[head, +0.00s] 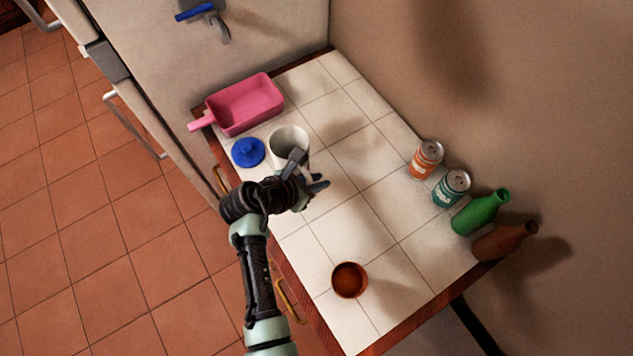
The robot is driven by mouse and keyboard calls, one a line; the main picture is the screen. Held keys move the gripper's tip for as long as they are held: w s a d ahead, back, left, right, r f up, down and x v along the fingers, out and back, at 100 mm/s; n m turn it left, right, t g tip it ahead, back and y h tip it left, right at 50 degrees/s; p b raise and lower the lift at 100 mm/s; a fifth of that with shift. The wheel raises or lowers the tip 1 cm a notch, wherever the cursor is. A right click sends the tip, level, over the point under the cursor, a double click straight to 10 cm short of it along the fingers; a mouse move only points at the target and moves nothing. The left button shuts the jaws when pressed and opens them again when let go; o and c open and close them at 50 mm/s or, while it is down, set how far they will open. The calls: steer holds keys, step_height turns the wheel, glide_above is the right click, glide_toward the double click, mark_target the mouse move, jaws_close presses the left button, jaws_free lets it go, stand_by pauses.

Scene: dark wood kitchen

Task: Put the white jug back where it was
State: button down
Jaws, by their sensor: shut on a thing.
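The white jug (286,141) is at the front left part of the white tiled counter (330,230), between the blue lid-like object and the middle of the counter. It looks upright with its opening facing up. My gripper (308,176) is at its lower right side, shut on the jug where its handle would be. The fingers and wrist hide the handle and part of the jug's near side. I cannot tell whether the jug's base touches the tiles.
A pink scoop-like container (243,105) and a blue lid-like object (248,152) are close to the jug. An orange can (425,160), a teal can (451,189), a green bottle (481,212) and a brown bottle (503,240) line the wall side. A brown bowl (349,280) is near the front edge. The counter's middle is clear.

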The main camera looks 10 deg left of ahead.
steer(key=shift+f, duration=1.05)
steer(key=c, duration=0.8)
jaws_free()
steer(key=shift+f, duration=0.1)
steer(key=shift+c, duration=0.2)
steer(key=v, duration=1.2)
steer(key=shift+b, duration=0.4)
